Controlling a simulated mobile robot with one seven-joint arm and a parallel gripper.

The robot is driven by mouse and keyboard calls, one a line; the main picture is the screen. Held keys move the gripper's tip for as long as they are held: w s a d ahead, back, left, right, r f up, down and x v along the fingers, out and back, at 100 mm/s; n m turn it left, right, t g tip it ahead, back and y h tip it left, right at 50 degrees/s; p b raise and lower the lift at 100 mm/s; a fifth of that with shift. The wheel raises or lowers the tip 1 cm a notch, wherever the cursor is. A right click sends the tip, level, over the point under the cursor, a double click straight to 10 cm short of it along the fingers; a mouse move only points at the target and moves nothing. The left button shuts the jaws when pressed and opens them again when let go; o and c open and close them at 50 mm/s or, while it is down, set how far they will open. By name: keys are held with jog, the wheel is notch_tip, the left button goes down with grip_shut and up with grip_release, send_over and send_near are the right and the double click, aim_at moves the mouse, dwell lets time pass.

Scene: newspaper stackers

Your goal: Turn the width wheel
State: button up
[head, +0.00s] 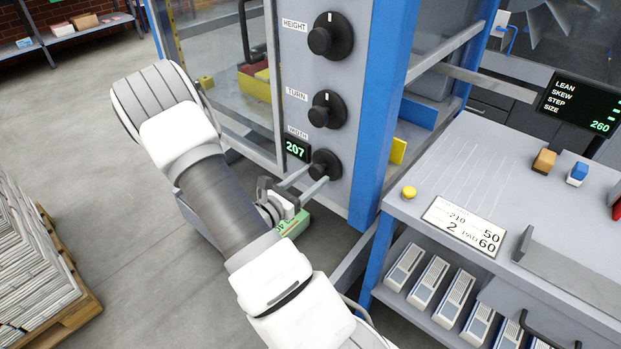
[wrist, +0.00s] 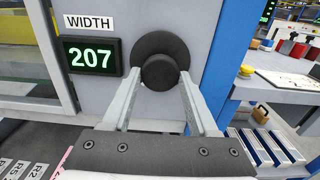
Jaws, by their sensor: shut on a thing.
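The width wheel (head: 325,164) is the lowest of three black knobs on the grey machine panel, under a WIDTH label. In the wrist view the wheel (wrist: 160,72) shows as a round knob on a wider black disc. A small display (head: 296,148) left of it reads 207 in green; it also shows in the wrist view (wrist: 90,56). My gripper (head: 308,180) reaches up from below, and its two fingers are shut on the wheel's knob, one on each side. In the wrist view the fingers (wrist: 160,90) partly cover the disc's lower edge.
The TURN knob (head: 327,110) and HEIGHT knob (head: 330,37) are above. A blue post (head: 385,110) stands right of the panel. A grey bench (head: 500,170) at right bears a printed card (head: 462,225) and a yellow button (head: 408,191). Stacked newspapers (head: 35,265) stand at lower left.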

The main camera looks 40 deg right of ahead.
jog(key=shift+r+n+p, duration=0.2)
jog(key=shift+n+p, duration=0.7)
jog(key=shift+p, duration=0.3)
jog(key=shift+f+n+p, duration=0.2)
jog(key=shift+n+p, duration=0.15)
jog(key=shift+n, duration=0.25)
jog(key=o, duration=1.4)
jog(key=shift+c, duration=0.2)
jog(key=shift+a, duration=0.15)
jog(key=s+a+p, duration=0.1)
jog(key=a+p, duration=0.1)
jog(key=a, duration=1.5)
jog(key=shift+s, duration=0.3)
